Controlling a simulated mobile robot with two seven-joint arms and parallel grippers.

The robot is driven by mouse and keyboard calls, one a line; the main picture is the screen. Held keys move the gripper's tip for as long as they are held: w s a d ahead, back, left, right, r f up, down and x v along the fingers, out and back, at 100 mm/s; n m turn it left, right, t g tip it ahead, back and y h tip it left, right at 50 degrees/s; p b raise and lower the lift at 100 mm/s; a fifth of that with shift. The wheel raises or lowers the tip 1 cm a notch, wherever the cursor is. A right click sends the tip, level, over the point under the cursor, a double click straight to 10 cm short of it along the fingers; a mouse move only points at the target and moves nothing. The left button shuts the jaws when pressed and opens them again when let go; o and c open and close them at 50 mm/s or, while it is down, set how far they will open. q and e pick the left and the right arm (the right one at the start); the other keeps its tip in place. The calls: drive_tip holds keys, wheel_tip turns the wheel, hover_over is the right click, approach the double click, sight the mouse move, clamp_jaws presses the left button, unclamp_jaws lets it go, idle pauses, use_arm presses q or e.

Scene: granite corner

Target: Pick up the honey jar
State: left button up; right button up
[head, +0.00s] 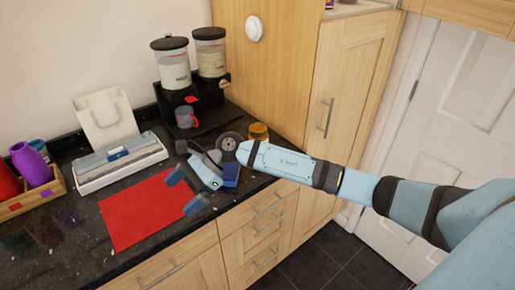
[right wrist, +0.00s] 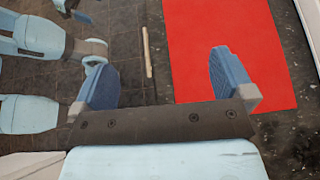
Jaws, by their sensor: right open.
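The honey jar (head: 258,131) is a small amber jar on the dark counter, close to the wooden cupboard side. The forearm of my right arm hides its lower part in the head view. My right gripper (head: 185,190) is open and empty over the red mat (head: 140,219), to the left of the jar and nearer the front edge. The right wrist view shows its two blue fingers (right wrist: 165,78) wide apart, with the red mat (right wrist: 240,40) and floor beyond. The jar does not show there. I see no left gripper for certain.
A dispenser stand (head: 195,110) with two canisters and a red-grey mug (head: 186,118) stands behind. The wooden cupboard (head: 335,110) closes the right side.

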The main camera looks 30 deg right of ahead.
sight(258, 128)
drive_tip(key=w+d+n+h+b, duration=0.1)
drive_tip(key=w+d+n+h, duration=0.1)
drive_tip(key=d, duration=0.3)
drive_tip(key=w+d+r+n+t+h, duration=0.1)
drive_tip(key=w+d+n+h, duration=0.1)
drive_tip(key=w+d+h, duration=0.2)
drive_tip(key=w+d+r+n+h+b, duration=0.1)
drive_tip(key=w+d+h, duration=0.2)
drive_tip(key=d, duration=0.4)
drive_tip(key=shift+d+r+n+b, duration=0.25)
drive_tip(key=shift+d+n+b, duration=0.05)
drive_tip(key=shift+d+n, duration=0.1)
drive_tip(key=w+d+r+h, duration=0.1)
drive_tip(key=d+r+h, duration=0.1)
drive_tip(key=d, duration=0.2)
drive_tip(key=d+r+h, duration=0.2)
drive_tip(key=d, duration=0.2)
drive_tip(key=w+d+r+t+h+b, duration=0.1)
drive_tip(key=d+r+h, duration=0.1)
drive_tip(key=d, duration=0.2)
drive_tip(key=shift+w+n, duration=0.35)
drive_tip(key=shift+n, duration=0.05)
drive_tip(key=x, duration=0.7)
drive_tip(key=shift+w+f, duration=0.1)
drive_tip(key=shift+f, duration=0.1)
drive_tip(key=x, duration=0.4)
drive_tip(key=shift+d+f, duration=0.15)
drive_tip(key=shift+f, duration=0.45)
drive_tip(key=c, duration=1.4)
